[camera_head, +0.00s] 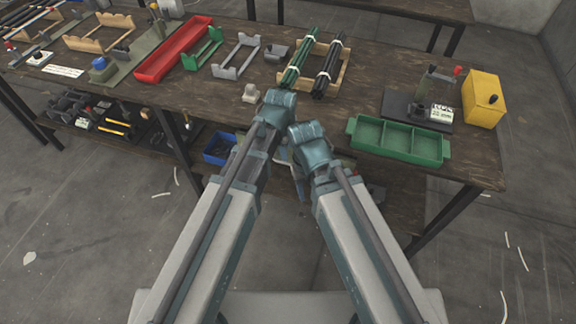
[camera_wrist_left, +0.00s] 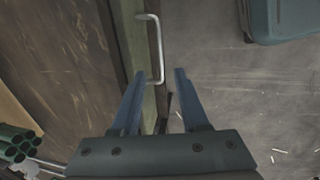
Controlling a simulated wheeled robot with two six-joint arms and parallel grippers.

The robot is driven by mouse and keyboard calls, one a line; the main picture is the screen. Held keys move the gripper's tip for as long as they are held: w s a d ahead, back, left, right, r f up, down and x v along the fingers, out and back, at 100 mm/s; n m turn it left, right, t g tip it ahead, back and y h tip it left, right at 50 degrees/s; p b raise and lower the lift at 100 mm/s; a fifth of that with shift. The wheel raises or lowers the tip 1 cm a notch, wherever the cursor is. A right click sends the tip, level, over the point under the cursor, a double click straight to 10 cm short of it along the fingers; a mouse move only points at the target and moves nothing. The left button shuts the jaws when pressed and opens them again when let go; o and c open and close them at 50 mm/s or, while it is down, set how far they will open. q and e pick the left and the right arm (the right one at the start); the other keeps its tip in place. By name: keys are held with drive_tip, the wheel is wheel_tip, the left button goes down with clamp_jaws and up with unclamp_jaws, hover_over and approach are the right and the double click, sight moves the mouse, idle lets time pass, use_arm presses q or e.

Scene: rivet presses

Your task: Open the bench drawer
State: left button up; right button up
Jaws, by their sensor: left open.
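In the left wrist view the bench drawer's pale metal bar handle (camera_wrist_left: 158,45) stands out from a narrow greenish front (camera_wrist_left: 132,35) along the bench edge. My left gripper (camera_wrist_left: 160,73) is open, and its two blue fingers point toward the handle. The handle's near end lies between the fingertips in the picture; I cannot tell whether they touch. In the head view my two arms cover the bench's front edge, so the drawer front and handle are hidden there. My right arm shows, but its gripper jaws cannot be made out.
The wooden bench top (camera_head: 225,95) carries a green compartment tray (camera_head: 398,142), a yellow box (camera_head: 483,99), a red tray (camera_head: 173,50) and bundled tubes on a wooden rack (camera_head: 343,78). A lower shelf holds a blue bin (camera_head: 219,149).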

sight(289, 163)
use_arm(q)
drive_tip(key=f+b, duration=0.2)
drive_tip(key=w+f+b, duration=0.1)
drive_tip(key=f+b, duration=0.1)
drive_tip(key=f, duration=0.1)
drive_tip(key=f+b, duration=0.2)
drive_tip(key=shift+w+d+f+b, duration=0.2)
drive_tip(key=shift+d+f+b, duration=0.05)
drive_tip(key=shift+f+b, duration=0.1)
clamp_jaws()
idle(1.1)
